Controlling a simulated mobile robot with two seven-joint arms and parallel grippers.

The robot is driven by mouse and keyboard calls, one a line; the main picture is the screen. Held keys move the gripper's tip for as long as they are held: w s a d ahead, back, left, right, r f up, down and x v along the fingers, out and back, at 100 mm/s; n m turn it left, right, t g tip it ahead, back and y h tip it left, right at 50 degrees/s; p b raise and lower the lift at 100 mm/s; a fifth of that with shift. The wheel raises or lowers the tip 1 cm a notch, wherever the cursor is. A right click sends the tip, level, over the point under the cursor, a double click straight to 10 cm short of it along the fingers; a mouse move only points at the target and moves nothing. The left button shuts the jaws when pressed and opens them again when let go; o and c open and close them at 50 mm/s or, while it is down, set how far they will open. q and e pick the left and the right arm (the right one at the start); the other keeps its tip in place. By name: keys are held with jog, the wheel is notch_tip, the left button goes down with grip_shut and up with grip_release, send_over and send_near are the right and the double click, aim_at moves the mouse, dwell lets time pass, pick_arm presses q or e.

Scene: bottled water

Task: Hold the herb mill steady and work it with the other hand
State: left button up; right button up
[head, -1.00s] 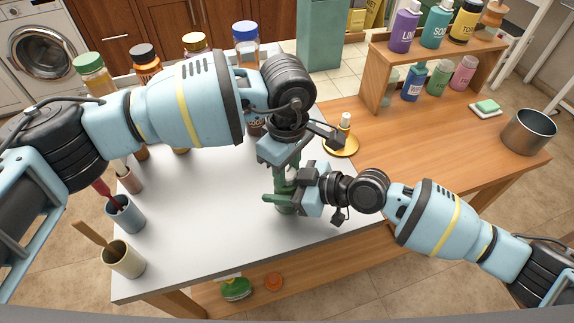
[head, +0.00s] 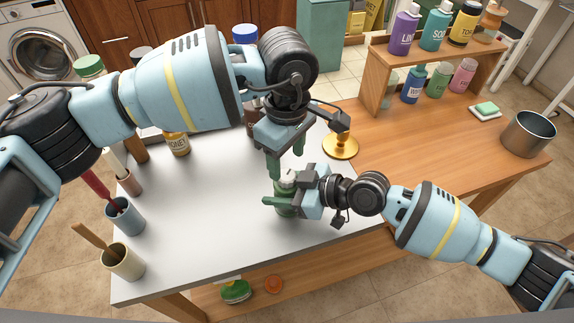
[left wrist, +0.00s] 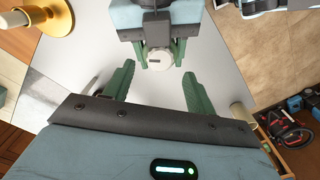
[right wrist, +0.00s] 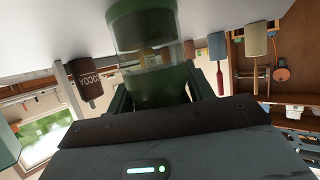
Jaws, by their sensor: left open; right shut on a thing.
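The herb mill (head: 285,210) stands upright on the white table top, green with a pale round cap. My right gripper (head: 284,195) is shut on its body from the right, with a green finger on the near side. In the right wrist view the mill's clear and green body (right wrist: 145,40) sits between the fingers. My left gripper (head: 286,161) is open and empty just above the cap, pointing down. In the left wrist view the pale cap (left wrist: 158,61) lies between and slightly beyond its spread fingers. Part of the mill is hidden by my right gripper.
A gold candle holder (head: 341,147) stands right of my left gripper. A honey jar (head: 179,145) and utensil cups (head: 123,262) stand along the left side. A wooden shelf with bottles (head: 440,54) is at the back right. The white table's front (head: 200,250) is clear.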

aim_at(287, 174)
pick_arm(q)
notch_tip(287, 174, up, 8)
jog(key=shift+f, duration=0.15)
dwell(0.4)
pick_arm(e)
jog(key=o, duration=1)
jog(key=v, duration=1.2)
